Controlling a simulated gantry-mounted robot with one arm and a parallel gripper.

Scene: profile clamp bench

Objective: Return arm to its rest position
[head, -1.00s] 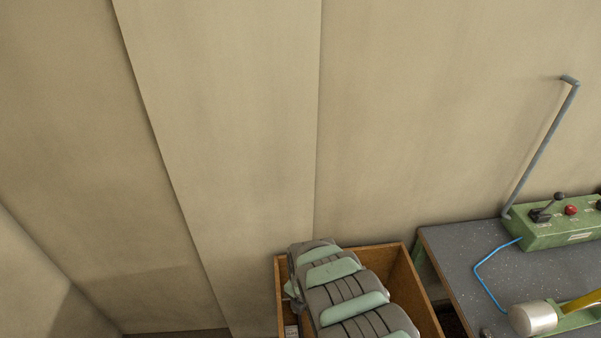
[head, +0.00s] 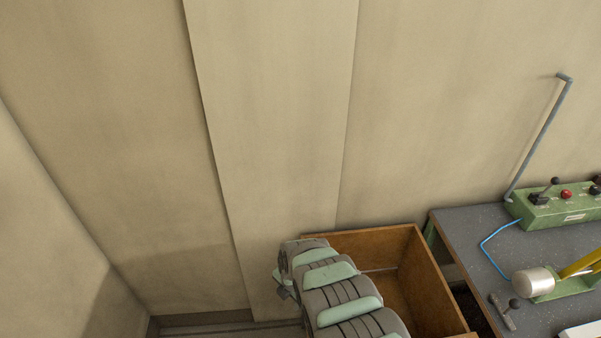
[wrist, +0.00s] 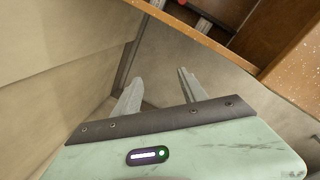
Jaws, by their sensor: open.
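My arm shows in the head view as grey and pale green segments reaching up from the bottom edge, in front of the wooden crate. The fingers of my gripper are hard to make out in that view. In the wrist view my gripper (wrist: 161,95) shows two grey fingers set apart with nothing between them. The fingers point toward bare beige wall and a corner.
An open wooden crate (head: 437,290) stands beside my arm; its edge (wrist: 290,45) crosses the wrist view's top right. The grey bench (head: 470,235) at right carries a green control box (head: 560,212), a blue cable (head: 484,250) and a clamp with a silver cylinder (head: 533,283).

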